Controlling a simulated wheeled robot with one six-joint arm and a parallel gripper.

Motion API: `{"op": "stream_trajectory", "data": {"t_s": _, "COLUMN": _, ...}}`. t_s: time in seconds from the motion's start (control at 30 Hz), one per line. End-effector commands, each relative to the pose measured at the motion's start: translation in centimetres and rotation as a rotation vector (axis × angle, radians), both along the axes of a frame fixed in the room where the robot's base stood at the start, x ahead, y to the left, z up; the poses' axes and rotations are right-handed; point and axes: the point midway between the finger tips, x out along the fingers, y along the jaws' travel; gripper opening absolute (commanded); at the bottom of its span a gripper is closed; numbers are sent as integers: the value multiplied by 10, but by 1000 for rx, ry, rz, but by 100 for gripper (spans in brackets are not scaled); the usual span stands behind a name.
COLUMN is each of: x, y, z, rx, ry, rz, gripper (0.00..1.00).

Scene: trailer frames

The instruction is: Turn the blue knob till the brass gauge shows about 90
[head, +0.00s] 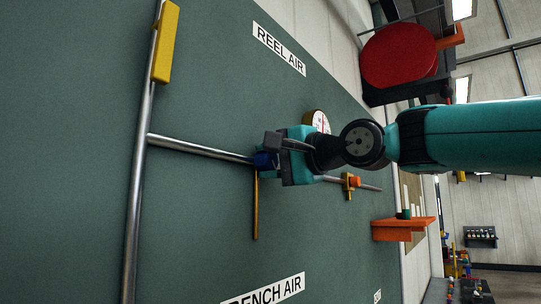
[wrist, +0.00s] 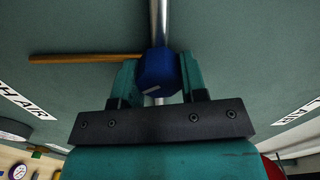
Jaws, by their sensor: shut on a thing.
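The blue knob (wrist: 158,72) sits on a steel pipe and is held between the two fingers of my gripper (wrist: 160,80) in the wrist view. In the head view the knob (head: 265,160) shows at the left side of my gripper (head: 278,158), partly covered by it. A white mark shows on the knob's face in the wrist view. The brass gauge (head: 317,121) has a white dial and stands behind my gripper in the head view. It is partly hidden, and its reading is too small to tell.
A brass pipe (head: 256,205) runs from the knob. A steel pipe (head: 140,185) and yellow block (head: 166,42) are at left. An orange-handled valve (head: 353,182), orange shelf (head: 403,228) and red reel (head: 399,56) are at right. The "REEL AIR" label (head: 279,48) marks the green panel.

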Motion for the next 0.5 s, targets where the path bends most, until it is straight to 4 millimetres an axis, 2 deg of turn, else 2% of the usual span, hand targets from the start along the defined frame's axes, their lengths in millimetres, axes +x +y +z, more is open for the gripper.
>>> {"op": "stream_trajectory", "data": {"t_s": 0.2, "x": -1, "y": 1, "z": -3, "rx": 81, "ry": 122, "rz": 5, "gripper": 16}}
{"op": "stream_trajectory", "data": {"t_s": 0.5, "x": -1, "y": 1, "z": -4, "rx": 145, "ry": 204, "rz": 4, "gripper": 16}}
